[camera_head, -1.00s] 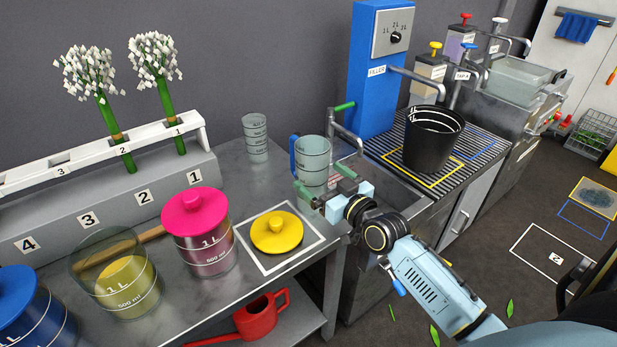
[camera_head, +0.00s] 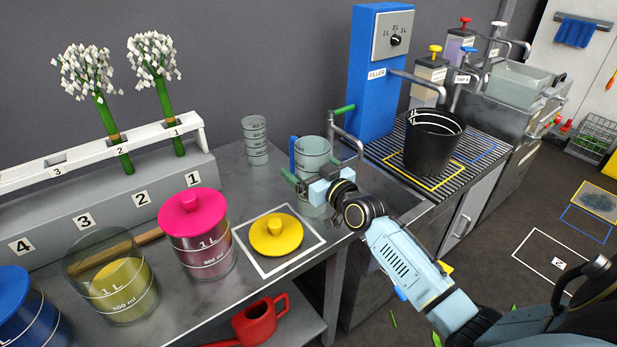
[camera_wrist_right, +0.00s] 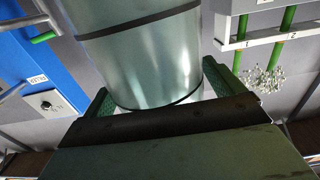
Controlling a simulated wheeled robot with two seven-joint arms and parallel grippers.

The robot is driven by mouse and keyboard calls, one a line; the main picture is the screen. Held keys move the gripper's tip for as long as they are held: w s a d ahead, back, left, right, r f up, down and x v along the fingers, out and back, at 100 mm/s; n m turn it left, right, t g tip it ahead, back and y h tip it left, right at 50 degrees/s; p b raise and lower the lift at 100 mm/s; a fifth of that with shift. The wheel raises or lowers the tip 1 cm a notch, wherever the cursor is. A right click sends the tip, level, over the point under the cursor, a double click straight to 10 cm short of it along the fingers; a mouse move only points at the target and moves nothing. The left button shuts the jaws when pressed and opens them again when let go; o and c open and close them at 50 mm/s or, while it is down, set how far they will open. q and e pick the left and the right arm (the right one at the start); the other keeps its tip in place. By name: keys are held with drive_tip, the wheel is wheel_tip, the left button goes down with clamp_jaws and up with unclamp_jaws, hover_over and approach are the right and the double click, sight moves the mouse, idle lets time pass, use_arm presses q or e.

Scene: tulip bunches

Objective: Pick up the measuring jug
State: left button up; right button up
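The measuring jug (camera_head: 313,152), clear and greenish with a blue handle on its left, stands upright near the right end of the metal bench. My right gripper (camera_head: 312,175) is at the jug's lower part, in front of it. In the right wrist view, the green fingertips (camera_wrist_right: 160,95) lie on either side of the jug (camera_wrist_right: 150,55). The fingers look spread around it, with a small gap showing on the left; the right-hand contact is unclear. The gripper hides part of the jug's lower body. My left gripper is not in view.
A clear beaker (camera_head: 255,140) stands behind left. A yellow lid (camera_head: 276,234) lies in a white square outline. A pink-lidded canister (camera_head: 198,235) is to its left. The blue filler (camera_head: 372,85) and black bucket (camera_head: 431,145) are to the right.

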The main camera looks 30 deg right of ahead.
drive_tip(key=c, duration=1.4)
drive_tip(key=shift+r, duration=0.2)
drive_tip(key=shift+c, duration=1.1)
drive_tip(key=shift+r, duration=0.1)
